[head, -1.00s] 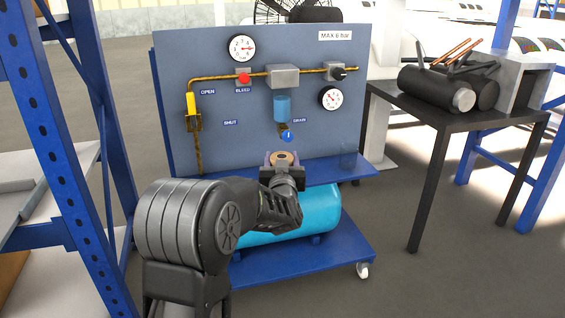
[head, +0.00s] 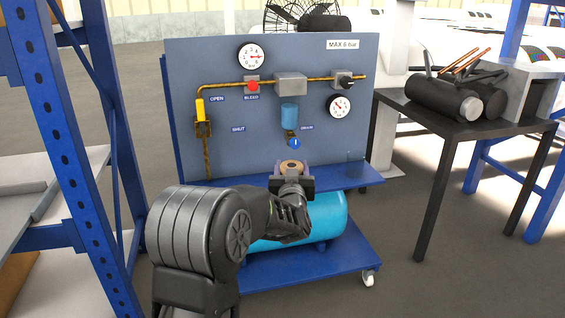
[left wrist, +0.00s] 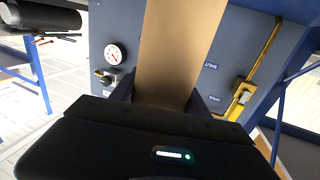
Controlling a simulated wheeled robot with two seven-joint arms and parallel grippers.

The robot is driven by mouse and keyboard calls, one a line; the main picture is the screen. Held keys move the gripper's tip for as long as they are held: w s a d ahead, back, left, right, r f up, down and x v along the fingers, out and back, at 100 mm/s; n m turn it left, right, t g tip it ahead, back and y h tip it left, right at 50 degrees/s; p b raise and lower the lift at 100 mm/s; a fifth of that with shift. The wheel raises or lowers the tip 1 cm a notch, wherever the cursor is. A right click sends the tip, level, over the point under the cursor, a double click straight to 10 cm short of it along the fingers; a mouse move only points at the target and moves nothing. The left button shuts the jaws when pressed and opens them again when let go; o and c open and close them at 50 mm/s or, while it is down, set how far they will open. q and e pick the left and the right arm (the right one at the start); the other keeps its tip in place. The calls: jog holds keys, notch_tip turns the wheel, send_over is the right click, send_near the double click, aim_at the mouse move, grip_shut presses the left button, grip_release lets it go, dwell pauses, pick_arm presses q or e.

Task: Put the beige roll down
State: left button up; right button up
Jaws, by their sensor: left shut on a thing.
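The beige roll (head: 291,165) is in the jaws of my left gripper (head: 292,173), in front of the blue-grey panel and near the cart's blue shelf. In the head view only its round top with a dark centre shows. In the left wrist view the beige roll (left wrist: 180,50) rises upright between the two fingers of my left gripper (left wrist: 165,103). The gripper is shut on it. The roll's lower end is hidden, so I cannot tell whether it touches the shelf. My right gripper is not in view.
The panel carries gauges, a pipe, valves and a blue filter bowl (head: 290,115). A blue tank (head: 325,215) sits below. Racking (head: 75,160) stands left, a dark table (head: 470,128) right.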

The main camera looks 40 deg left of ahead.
pick_arm(q)
jog(key=s+d+r+m+t+h+p, duration=0.1)
jog(key=d+r+m+h+p, duration=0.1)
jog(key=d+p, duration=0.6)
jog(key=s+d+r+m+t+h+p, duration=0.1)
jog(key=d+r+m+h+p, duration=0.2)
jog(key=d+p, duration=0.6)
jog(key=s+d+r+m+t+h+p, duration=0.1)
jog(key=d+r+m+h+p, duration=0.1)
jog(key=d+r+h+p, duration=0.3)
jog(key=d+p, duration=0.4)
jog(key=d, duration=0.4)
jog(key=shift+s+d+r+t+h, duration=0.15)
jog(key=shift+d+r+t+h, duration=0.15)
jog(key=shift+h, duration=0.1)
